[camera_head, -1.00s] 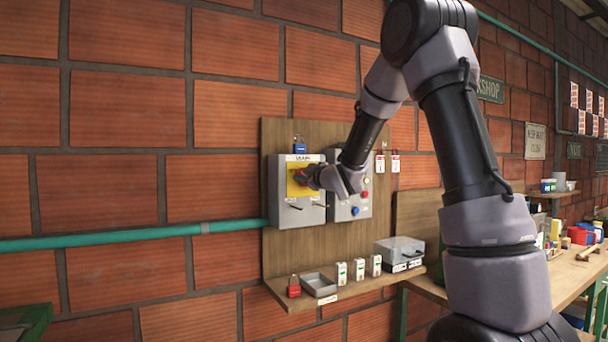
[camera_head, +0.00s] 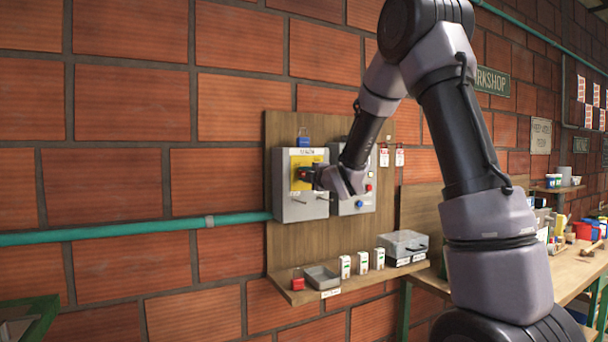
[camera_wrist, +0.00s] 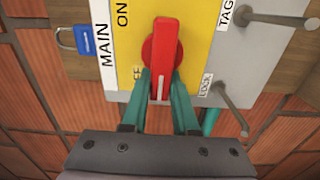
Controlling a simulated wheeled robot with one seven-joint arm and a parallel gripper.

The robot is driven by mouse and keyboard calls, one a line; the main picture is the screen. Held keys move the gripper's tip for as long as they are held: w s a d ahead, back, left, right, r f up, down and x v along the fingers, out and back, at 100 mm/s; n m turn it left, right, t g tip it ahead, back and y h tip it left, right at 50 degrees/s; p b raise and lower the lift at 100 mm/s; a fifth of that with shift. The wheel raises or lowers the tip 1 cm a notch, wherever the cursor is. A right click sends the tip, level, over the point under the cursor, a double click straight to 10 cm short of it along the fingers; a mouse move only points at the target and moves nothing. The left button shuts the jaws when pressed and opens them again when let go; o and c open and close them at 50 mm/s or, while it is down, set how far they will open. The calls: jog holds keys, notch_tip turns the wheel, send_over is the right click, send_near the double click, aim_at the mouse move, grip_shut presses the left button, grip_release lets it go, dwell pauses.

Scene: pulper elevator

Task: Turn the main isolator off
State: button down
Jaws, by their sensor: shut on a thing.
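The main isolator is a grey box (camera_head: 300,208) on the wooden board, with a yellow plate (camera_head: 308,160) and a "MAIN" label. In the wrist view, its red rotary handle (camera_wrist: 163,45) lies lengthwise up and down the picture, with a white line at its lower end. "ON" is printed at upper left of the handle; partly hidden "OFF" lettering is left of its lower end. My gripper (camera_wrist: 162,92) is shut on the red handle, a teal finger on each side. In the head view, my gripper (camera_head: 304,175) hides most of the handle.
A blue padlock (camera_head: 303,138) hangs above the box; two pegs stick out of it. A second grey box (camera_head: 350,207) with buttons is close on the right. The shelf below holds a red padlock (camera_head: 297,284), a tray (camera_head: 321,277) and a grey case (camera_head: 402,244).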

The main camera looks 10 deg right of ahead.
jog(key=shift+w+d+f, duration=0.1)
jog(key=shift+d+f, duration=0.15)
jog(key=shift+d, duration=0.25)
jog(key=c, duration=0.7)
grip_release()
jog(key=shift+d, duration=0.1)
jog(key=shift+a+r, duration=0.15)
jog(key=shift+a, duration=0.15)
jog(key=v, duration=1)
jog(key=shift+s+d, duration=0.15)
jog(key=shift+s, duration=0.25)
